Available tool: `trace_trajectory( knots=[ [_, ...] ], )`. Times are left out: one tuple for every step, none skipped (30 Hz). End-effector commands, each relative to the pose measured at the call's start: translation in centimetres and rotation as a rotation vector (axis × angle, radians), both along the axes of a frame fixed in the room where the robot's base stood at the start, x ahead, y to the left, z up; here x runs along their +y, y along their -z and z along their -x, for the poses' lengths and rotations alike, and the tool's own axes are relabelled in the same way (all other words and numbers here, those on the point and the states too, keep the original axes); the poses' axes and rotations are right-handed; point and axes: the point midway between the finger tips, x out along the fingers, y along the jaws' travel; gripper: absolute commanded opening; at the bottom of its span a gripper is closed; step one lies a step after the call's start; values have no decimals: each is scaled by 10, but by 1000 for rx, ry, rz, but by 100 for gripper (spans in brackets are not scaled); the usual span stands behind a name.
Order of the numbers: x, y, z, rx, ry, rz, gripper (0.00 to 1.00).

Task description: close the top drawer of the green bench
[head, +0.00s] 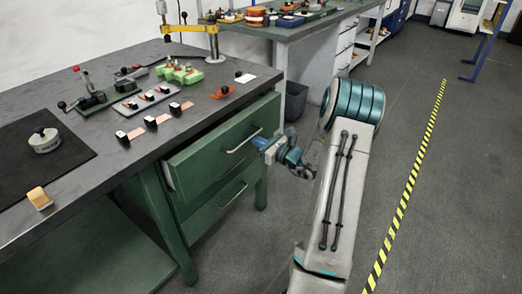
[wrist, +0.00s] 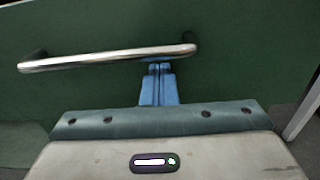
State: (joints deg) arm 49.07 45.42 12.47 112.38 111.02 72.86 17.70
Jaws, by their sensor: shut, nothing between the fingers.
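The green bench (head: 150,200) stands at the left in the head view. Its top drawer (head: 205,160) sticks out past the lower drawer (head: 205,215), so it is partly open. A metal bar handle (head: 243,141) runs across its front. My gripper (head: 259,143) is at the right part of this front, near the handle's right end. In the wrist view the handle (wrist: 100,59) crosses the green drawer front (wrist: 240,50), and the blue fingers of my gripper (wrist: 159,69) are together and empty just below the bar. I cannot tell whether they touch the drawer.
The bench top (head: 95,150) holds several small fixtures, a black mat (head: 35,165) and a yellow press (head: 190,28). A grey bin (head: 294,100) stands behind the bench. A second bench (head: 300,32) is at the back. Open floor lies right, with a yellow-black striped line (head: 409,190).

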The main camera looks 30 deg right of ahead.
Motion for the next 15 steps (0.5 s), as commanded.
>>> trace_trajectory(
  knots=[
    [3,1,-11,-2,1,1,0],
    [6,1,-17,0,2,1,0],
    [9,1,-25,-2,3,0,0],
    [11,1,-30,-1,3,0,0],
    [14,1,-36,0,3,0,0],
    [17,1,-42,-1,3,0,0],
    [19,1,-47,-1,3,0,0],
    [21,1,-51,0,3,1,0],
    [23,1,-56,-2,2,1,0],
    [25,1,-59,-1,1,1,0],
    [27,1,-62,0,1,1,0],
    [29,1,-66,0,1,1,0],
    [30,1,-68,0,1,1,0],
    [31,0,-70,0,1,1,0],
    [32,0,-72,0,0,0,0]
  ],
)
